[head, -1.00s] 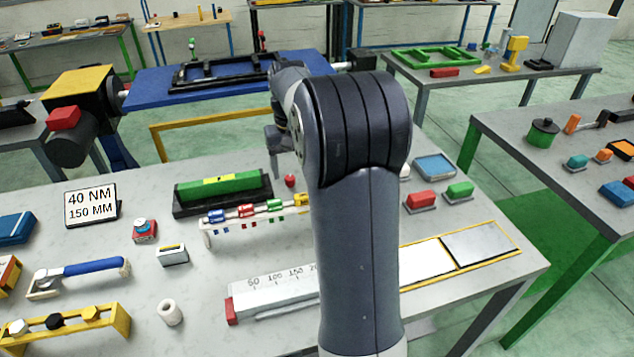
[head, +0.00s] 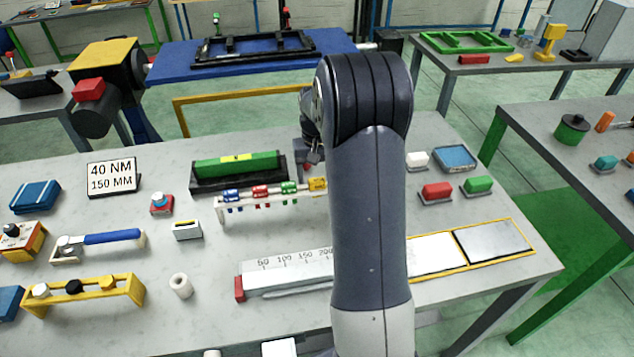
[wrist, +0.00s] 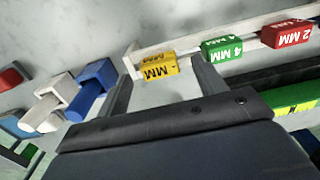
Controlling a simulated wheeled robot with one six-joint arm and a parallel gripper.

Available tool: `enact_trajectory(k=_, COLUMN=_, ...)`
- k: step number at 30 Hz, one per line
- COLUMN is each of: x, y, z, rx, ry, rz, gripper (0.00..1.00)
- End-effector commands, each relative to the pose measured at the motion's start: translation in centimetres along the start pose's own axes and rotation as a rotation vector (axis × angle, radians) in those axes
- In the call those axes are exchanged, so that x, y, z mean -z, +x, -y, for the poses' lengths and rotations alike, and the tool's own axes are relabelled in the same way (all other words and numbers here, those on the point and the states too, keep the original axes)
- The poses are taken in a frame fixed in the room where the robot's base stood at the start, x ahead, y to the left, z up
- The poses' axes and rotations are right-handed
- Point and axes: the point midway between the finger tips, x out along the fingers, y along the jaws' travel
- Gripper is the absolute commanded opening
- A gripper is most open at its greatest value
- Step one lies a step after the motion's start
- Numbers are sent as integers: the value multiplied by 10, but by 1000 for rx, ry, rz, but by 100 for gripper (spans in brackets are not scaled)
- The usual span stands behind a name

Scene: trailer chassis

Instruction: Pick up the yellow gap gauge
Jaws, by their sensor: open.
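The yellow gap gauge (head: 318,185) hangs at the right end of a white rack (head: 270,200), beside green, red and blue gauges. In the wrist view the yellow gauge (wrist: 157,67) shows an "MM" label whose number I cannot read clearly. My gripper (wrist: 163,72) is open, with one finger to each side of the yellow gauge in the picture. Nothing is held, and I cannot tell how far the fingertips are from it. In the head view my gripper (head: 311,158) is just above and behind the rack's right end, partly hidden by my arm.
The green gauge (wrist: 221,49) sits close to the right finger. A green block in a black holder (head: 237,165) stands behind the rack. A ruler (head: 285,268) lies in front. Red (head: 436,192) and green (head: 477,184) buttons are to the right.

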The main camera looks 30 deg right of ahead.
Motion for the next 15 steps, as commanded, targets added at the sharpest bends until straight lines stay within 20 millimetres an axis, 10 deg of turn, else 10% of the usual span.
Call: enact_trajectory(k=15, x=0, y=12, z=0, rx=0, ry=0, rz=0, gripper=53)
